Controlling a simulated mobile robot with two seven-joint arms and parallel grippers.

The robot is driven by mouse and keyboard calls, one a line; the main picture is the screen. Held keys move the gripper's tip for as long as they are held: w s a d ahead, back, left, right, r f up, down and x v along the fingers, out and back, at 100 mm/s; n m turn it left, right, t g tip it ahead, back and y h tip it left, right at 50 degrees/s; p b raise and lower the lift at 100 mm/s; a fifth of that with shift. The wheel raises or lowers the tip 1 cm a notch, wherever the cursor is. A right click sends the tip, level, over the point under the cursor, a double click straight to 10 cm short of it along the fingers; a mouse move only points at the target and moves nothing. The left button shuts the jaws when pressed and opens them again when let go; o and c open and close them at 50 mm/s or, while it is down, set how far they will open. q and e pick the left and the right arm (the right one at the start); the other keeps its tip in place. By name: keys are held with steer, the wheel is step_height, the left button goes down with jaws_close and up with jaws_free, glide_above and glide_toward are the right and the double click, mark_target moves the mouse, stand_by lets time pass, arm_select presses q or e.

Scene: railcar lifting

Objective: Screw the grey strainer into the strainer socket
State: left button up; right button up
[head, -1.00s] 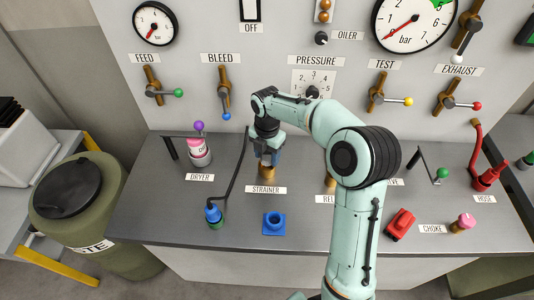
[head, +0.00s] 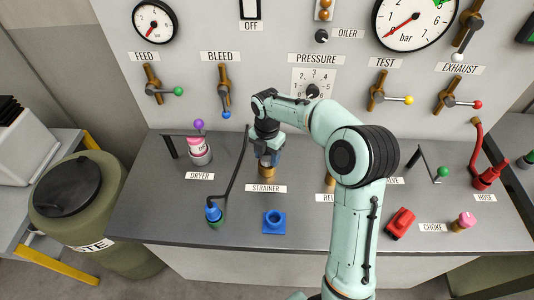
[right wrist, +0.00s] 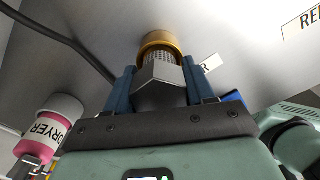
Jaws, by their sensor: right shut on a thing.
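My right gripper (head: 267,158) is above the brass strainer socket (head: 267,173), behind the STRAINER label on the grey bench. In the right wrist view its blue fingers (right wrist: 159,73) are shut on the grey strainer (right wrist: 160,88), one on each side of its faceted body. The strainer's mesh part shows between that body and the brass socket (right wrist: 160,40). The mesh end is at the socket's mouth and seems partly inside it. The strainer looks roughly in line with the socket; thread contact is hidden. My left gripper is not in view.
A black hose with a blue end (head: 213,212) runs close left of my gripper. The pink-topped dryer (head: 198,149) stands further left. A blue square fitting (head: 274,221) lies in front. The upright panel with levers and gauges is behind. My right arm covers the bench's middle right.

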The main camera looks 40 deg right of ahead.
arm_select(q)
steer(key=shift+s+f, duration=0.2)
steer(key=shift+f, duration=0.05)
arm_select(e)
steer(key=shift+f, duration=0.45)
steer(key=o, duration=1.3)
step_height(320, 180, up, 13)
steer(key=shift+w+f+p, duration=0.1)
steer(key=shift+p, duration=0.7)
steer(key=shift+r, duration=0.3)
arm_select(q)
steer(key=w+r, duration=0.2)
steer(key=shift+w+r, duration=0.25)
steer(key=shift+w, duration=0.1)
arm_select(e)
steer(key=shift+c, duration=0.3)
